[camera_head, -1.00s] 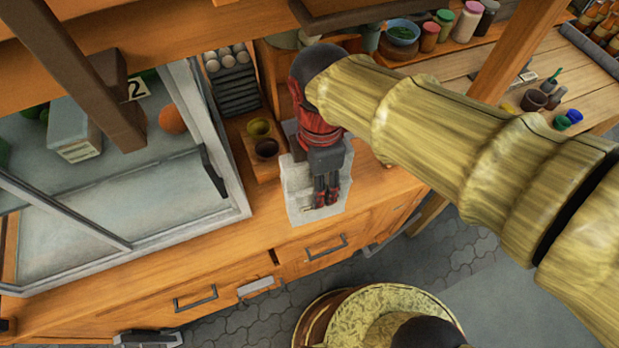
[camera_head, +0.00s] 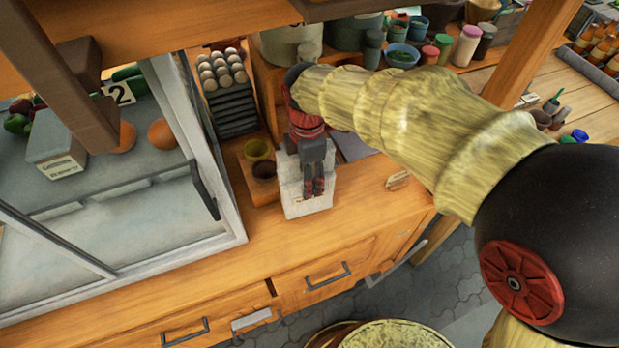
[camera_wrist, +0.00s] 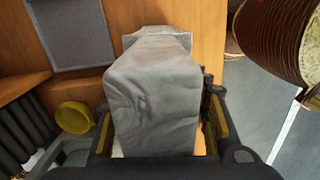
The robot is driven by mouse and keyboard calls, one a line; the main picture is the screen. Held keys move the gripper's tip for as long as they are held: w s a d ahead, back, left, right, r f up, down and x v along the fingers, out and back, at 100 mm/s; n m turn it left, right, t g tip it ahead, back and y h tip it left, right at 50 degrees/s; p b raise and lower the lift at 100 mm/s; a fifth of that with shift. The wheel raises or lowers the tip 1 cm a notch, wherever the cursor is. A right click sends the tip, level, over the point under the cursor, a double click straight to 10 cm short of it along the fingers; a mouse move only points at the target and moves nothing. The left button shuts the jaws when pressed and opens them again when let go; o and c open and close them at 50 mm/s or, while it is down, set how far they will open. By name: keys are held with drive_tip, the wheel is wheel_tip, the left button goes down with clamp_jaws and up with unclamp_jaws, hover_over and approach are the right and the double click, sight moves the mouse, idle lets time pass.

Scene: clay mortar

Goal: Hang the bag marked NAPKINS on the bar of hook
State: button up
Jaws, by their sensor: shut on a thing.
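A pale grey-white bag (camera_head: 291,192) is in my gripper (camera_head: 314,186) over the wooden counter, in the head view. In the wrist view the bag (camera_wrist: 155,85) fills the middle, between the two fingers of my gripper (camera_wrist: 160,125), which is shut on it. I cannot see any lettering on the bag's visible faces. I cannot tell whether its underside touches the counter. I cannot make out the hook or its bar in either view.
A glass case (camera_head: 200,150) fills the left. A dark flat board (camera_head: 352,146) lies right of my gripper. Wooden posts (camera_head: 525,60) and an overhead beam crowd the space.

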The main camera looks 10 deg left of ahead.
drive_tip(key=shift+w+f, duration=0.15)
drive_tip(key=shift+f, duration=0.65)
drive_tip(key=o, duration=1.4)
drive_tip(key=shift+b, duration=0.4)
wheel_tip(320, 180, up, 8)
drive_tip(key=p, duration=0.3)
